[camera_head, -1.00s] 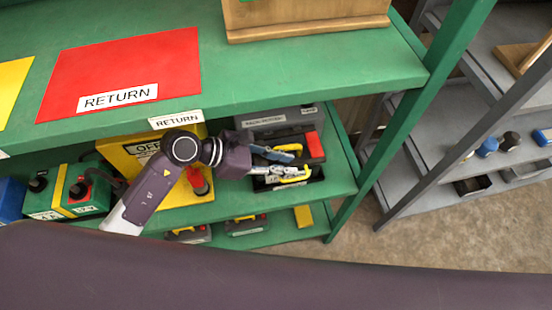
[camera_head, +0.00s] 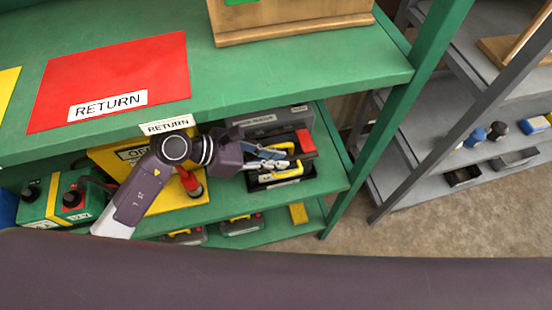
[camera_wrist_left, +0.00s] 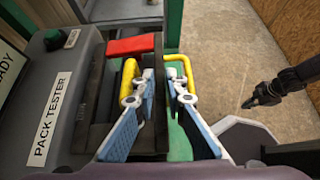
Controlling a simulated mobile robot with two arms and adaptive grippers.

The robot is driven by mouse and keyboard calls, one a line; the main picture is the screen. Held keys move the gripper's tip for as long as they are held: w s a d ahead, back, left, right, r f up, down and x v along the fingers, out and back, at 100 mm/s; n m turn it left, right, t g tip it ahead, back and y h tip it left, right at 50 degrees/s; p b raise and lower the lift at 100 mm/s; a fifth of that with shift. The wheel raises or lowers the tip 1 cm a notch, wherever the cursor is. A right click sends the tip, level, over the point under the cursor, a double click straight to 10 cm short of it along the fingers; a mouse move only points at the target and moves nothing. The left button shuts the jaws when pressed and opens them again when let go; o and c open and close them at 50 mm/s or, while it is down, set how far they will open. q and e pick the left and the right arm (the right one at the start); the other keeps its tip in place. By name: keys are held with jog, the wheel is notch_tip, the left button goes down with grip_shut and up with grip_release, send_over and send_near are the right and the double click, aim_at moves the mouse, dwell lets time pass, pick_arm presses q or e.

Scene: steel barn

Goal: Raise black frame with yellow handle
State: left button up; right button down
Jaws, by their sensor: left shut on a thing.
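The black frame (camera_head: 312,169) sits beside the grey pack tester on the green middle shelf. It has a red block (camera_head: 305,141) at its far end and a yellow handle (camera_head: 286,175) on its near side. Another yellow handle (camera_head: 283,147) is on the other side. My left gripper (camera_head: 275,160) has blue-padded fingers close around part of the frame. In the left wrist view, one finger is on each side of a dark upright part, with a yellow handle by each fingertip (camera_wrist_left: 160,88). The exact contact is partly hidden.
The grey pack tester (camera_head: 250,125) stands close behind the frame. The upper green shelf (camera_head: 300,70) overhangs it. A green post (camera_head: 385,130) stands to the right. A yellow panel with a red switch (camera_head: 190,184) is left of the gripper. Yellow-handled items (camera_head: 242,224) lie below.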

pick_arm(q)
jog(key=shift+w+a+r, duration=0.1)
jog(key=shift+w+r, duration=0.2)
jog(key=shift+r, duration=0.05)
jog(key=shift+o, duration=0.5)
jog(key=shift+w+a+r, duration=0.15)
jog(key=shift+w+r, duration=0.2)
jog(key=shift+r, duration=0.3)
jog(key=shift+o, duration=0.6)
jog(key=shift+r+p, duration=0.15)
jog(key=shift+p, duration=0.15)
jog(key=shift+o, duration=0.4)
jog(key=shift+w, duration=0.1)
jog(key=shift+a, duration=0.1)
jog(key=shift+o, duration=0.8)
jog(key=shift+w+a+r, duration=0.1)
jog(key=shift+w+r, duration=0.4)
jog(key=shift+r, duration=0.2)
jog(key=shift+o, duration=0.3)
jog(key=shift+f, duration=0.1)
jog(key=shift+w, duration=0.1)
